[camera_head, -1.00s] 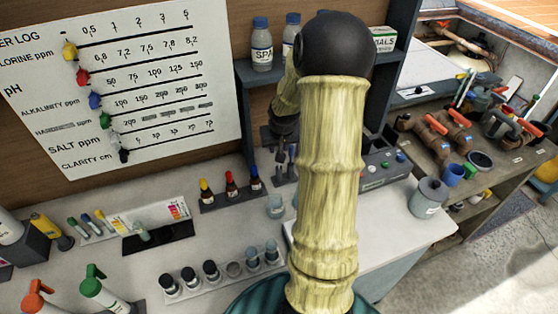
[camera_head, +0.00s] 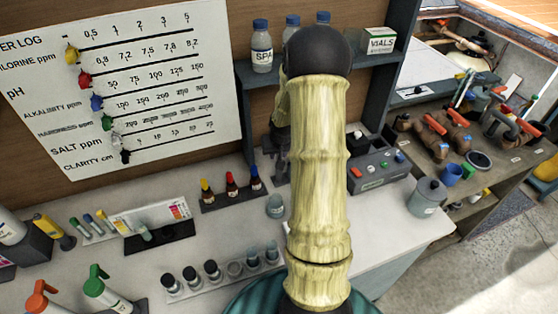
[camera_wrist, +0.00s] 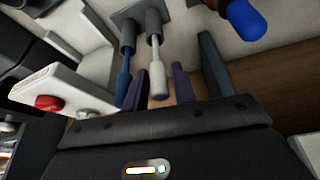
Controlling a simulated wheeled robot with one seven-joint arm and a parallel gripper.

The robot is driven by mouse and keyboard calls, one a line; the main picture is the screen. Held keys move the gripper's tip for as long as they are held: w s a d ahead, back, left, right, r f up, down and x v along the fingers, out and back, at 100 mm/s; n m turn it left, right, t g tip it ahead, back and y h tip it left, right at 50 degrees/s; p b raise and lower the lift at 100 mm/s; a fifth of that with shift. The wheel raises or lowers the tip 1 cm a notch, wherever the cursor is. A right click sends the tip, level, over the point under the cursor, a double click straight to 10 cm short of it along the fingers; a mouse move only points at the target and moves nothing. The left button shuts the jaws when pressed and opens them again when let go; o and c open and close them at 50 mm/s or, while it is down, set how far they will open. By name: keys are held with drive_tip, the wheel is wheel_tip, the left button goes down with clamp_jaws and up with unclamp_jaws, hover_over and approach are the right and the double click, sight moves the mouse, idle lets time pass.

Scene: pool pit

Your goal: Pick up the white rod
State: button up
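The white rod (camera_wrist: 157,74) shows in the wrist view, standing in a grey cup-like socket of a small dark holder (camera_wrist: 128,18). A blue rod (camera_wrist: 124,85) stands in the socket beside it. My gripper (camera_wrist: 159,86) is open, with one dark finger on each side of the white rod's free end. I see a gap on the right; the left finger overlaps the blue rod in view, and I cannot tell whether they touch. In the head view my arm hides the rods and most of my gripper.
A grey device with coloured buttons (camera_head: 378,168) stands right of my arm; its red button (camera_wrist: 48,103) shows in the wrist view. Dropper bottles (camera_head: 231,186) stand to the left, one with a blue cap (camera_wrist: 246,18). A shelf (camera_head: 245,72) with bottles is behind.

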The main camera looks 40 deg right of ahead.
drive_tip(key=c, duration=0.5)
drive_tip(key=shift+c, duration=0.2)
wheel_tip(320, 180, up, 10)
drive_tip(key=shift+r+b, duration=0.1)
drive_tip(key=shift+b, duration=0.3)
drive_tip(key=shift+a, duration=0.1)
clamp_jaws()
